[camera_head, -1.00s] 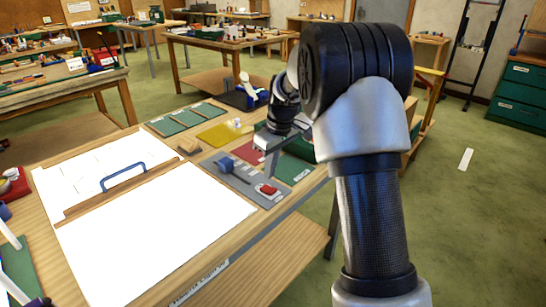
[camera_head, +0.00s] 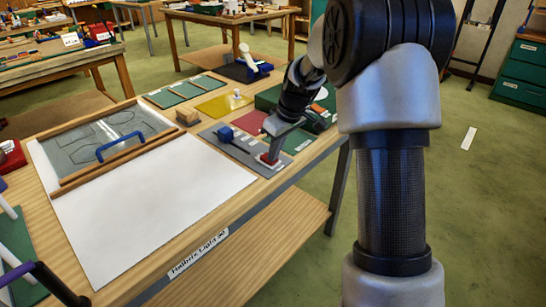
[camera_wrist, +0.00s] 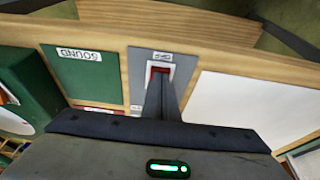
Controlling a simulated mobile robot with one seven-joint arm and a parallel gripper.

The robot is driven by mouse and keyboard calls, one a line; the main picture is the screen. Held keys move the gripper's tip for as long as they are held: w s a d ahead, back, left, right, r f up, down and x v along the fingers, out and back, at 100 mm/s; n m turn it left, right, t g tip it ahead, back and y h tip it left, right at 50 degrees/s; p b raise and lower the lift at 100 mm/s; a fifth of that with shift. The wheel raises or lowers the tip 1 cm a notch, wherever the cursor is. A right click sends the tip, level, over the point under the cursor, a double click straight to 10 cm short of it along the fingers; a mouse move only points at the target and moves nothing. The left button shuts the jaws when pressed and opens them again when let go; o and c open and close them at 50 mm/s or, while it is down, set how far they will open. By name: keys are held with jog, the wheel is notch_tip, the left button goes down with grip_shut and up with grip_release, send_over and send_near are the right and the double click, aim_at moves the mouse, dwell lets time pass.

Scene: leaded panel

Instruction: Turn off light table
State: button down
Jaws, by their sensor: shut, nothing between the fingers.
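The light table (camera_head: 150,205) is a large flat panel on the wooden bench. Its surface is dull white and unlit, and it also shows in the wrist view (camera_wrist: 250,110). A red rocker switch (camera_head: 268,159) in a white frame sits on a grey control plate (camera_head: 225,137) at the table's right. In the wrist view the red switch (camera_wrist: 160,71) lies right at my fingertips, beside a small label. My gripper (camera_head: 272,150) is shut and empty, pointing down at the switch. I cannot tell whether it is touching it. The fingers partly cover the switch.
A framed glass panel with a blue handle (camera_head: 121,146) lies at the table's back. A blue knob (camera_head: 225,134) stands on the grey plate. Green mats (camera_head: 185,92), a yellow mat (camera_head: 222,105) and a wooden block (camera_head: 187,117) lie behind. Open floor is at right.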

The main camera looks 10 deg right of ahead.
jog(key=shift+s+p, duration=0.1)
jog(key=shift+p, duration=0.5)
jog(key=shift+w+a+r+p, duration=0.15)
jog(key=shift+w+a+p, duration=0.3)
jog(key=shift+w, duration=0.25)
